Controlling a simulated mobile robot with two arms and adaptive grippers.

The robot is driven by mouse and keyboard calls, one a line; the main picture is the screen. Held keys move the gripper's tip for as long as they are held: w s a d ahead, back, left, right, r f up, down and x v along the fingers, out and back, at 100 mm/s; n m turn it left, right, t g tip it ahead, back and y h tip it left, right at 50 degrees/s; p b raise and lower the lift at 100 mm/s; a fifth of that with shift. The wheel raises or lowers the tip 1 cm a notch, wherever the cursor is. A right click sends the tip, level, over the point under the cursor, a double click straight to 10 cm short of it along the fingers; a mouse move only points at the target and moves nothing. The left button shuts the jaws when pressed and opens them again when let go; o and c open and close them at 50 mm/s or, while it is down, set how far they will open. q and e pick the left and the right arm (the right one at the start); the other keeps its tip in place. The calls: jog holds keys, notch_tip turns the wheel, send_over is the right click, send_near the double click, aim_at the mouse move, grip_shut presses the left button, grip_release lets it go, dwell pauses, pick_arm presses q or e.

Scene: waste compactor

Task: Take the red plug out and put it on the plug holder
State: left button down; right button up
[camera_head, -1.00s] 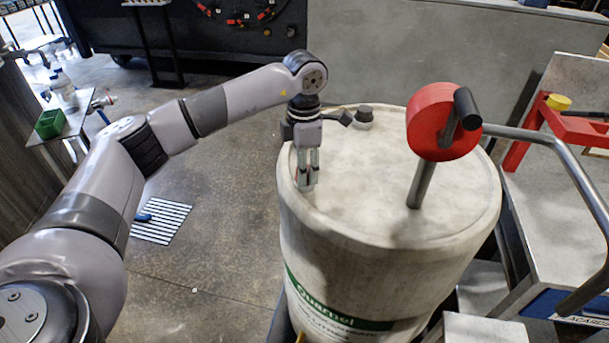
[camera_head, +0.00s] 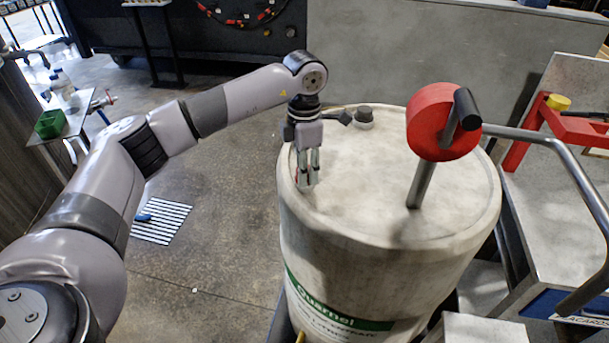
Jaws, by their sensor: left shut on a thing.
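My left gripper (camera_head: 308,182) points down over the left rim of the large pale drum (camera_head: 375,220). Its fingers are closed on the red plug (camera_head: 297,178), which shows only as a small bit of red at the fingers. The fingers hide the rest of the plug and its seat, so I cannot tell whether it is clear of the drum top. I cannot make out the plug holder for certain. My right gripper is not in view.
A red disc (camera_head: 436,121) with a black handle stands on a metal post on the drum lid. A dark cap (camera_head: 364,114) sits at the lid's back edge. A bent metal pipe (camera_head: 560,150) and a red frame (camera_head: 580,127) are at the right. Open floor lies left of the drum.

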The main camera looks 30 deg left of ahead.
pick_arm(q)
jog(key=n, duration=0.4)
jog(key=shift+n, duration=0.3)
jog(key=n+p, duration=0.1)
jog(key=n, duration=0.4)
jog(key=n, duration=0.3)
jog(key=shift+r+p, duration=0.1)
jog(key=shift+p, duration=0.2)
jog(key=shift+n, duration=1.2)
